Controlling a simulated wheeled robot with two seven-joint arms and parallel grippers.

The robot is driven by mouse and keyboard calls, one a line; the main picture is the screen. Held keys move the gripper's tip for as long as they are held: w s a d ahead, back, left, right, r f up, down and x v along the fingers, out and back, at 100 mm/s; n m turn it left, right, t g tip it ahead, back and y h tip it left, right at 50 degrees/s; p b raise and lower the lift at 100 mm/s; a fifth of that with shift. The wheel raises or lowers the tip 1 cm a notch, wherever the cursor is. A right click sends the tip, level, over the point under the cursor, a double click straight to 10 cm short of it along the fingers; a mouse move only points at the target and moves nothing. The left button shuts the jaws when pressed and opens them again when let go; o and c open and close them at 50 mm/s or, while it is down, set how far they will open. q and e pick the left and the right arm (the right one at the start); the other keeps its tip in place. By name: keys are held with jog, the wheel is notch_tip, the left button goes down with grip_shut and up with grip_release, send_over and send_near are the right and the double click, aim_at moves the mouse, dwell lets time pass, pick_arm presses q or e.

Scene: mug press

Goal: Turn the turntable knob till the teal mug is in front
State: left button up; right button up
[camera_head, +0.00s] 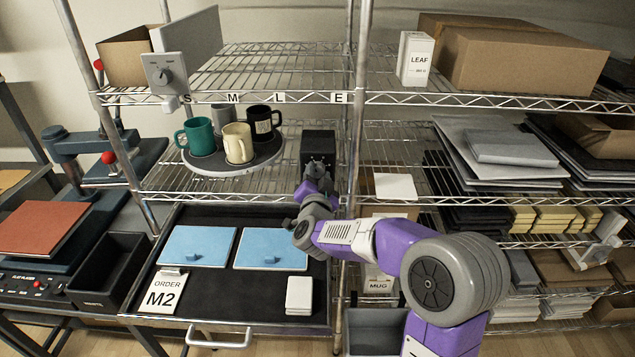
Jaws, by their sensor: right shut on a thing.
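The round grey turntable (205,168) stands on the middle wire shelf with several mugs on it. The teal mug (200,137) is on its left side, its handle pointing left. A cream mug (238,143) is at the front, a black mug (262,123) at the right, and a grey mug (221,116) at the back. My right gripper (319,169) is at the front of a black box (318,142) right of the turntable. It is shut on what appears to be the knob there, which the fingers hide. My left gripper is not in view.
A grey panel with a dial (165,73) hangs at the upper shelf's left. A shelf post (352,150) stands close to my right gripper. Below, a black tray holds blue panels (197,245) and an order card (167,292).

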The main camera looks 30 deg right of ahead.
dwell(0.4)
jog(key=o, duration=1.1)
jog(key=shift+c, duration=0.2)
jog(key=v, duration=0.7)
jog(key=shift+s, duration=0.3)
jog(key=shift+a, duration=0.15)
